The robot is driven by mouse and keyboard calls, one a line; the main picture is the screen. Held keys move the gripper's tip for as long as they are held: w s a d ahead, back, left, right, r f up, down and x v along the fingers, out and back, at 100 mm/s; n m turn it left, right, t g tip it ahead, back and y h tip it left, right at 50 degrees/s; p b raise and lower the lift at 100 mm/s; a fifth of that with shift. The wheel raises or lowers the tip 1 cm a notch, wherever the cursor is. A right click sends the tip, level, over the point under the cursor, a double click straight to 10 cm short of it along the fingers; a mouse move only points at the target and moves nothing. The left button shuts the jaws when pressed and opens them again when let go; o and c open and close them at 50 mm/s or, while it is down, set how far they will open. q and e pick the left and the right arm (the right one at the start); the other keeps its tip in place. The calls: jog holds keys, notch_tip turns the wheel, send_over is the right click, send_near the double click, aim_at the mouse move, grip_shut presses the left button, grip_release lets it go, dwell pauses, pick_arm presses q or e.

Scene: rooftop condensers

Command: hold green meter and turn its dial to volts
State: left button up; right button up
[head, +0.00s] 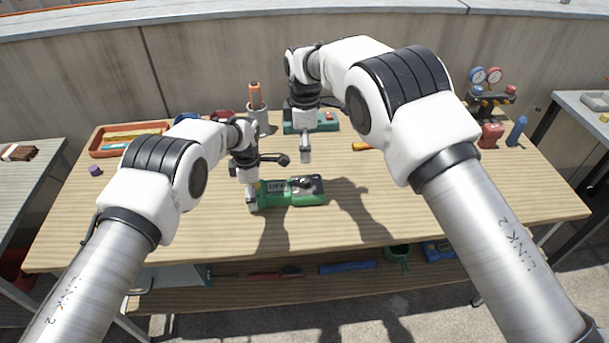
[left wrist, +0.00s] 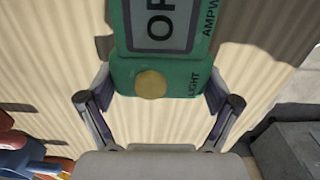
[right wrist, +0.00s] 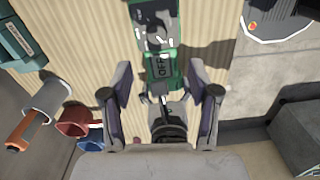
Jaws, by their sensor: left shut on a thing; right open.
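The green meter (head: 306,198) lies on the wooden table with its face up. My left gripper (head: 251,198) is shut on the meter's left end; in the left wrist view the green end (left wrist: 150,66) with a round tan button sits between the fingers. My right gripper (head: 305,155) is open and empty, above and behind the meter, pointing down. It is apart from the meter.
An orange tray (head: 98,153) stands at the table's back left, near a purple piece (head: 95,171). A cup (head: 260,122) with an orange-handled tool and a green box (head: 326,122) stand behind. A gauge set (head: 486,90) and blue bottle (head: 517,131) are right. The front right tabletop is clear.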

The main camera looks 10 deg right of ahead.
aim_at(305, 178)
jog(key=shift+n, duration=0.6)
jog(key=f, duration=1)
jog(key=shift+w+f, duration=0.2)
jog(key=shift+f, duration=0.2)
grip_shut()
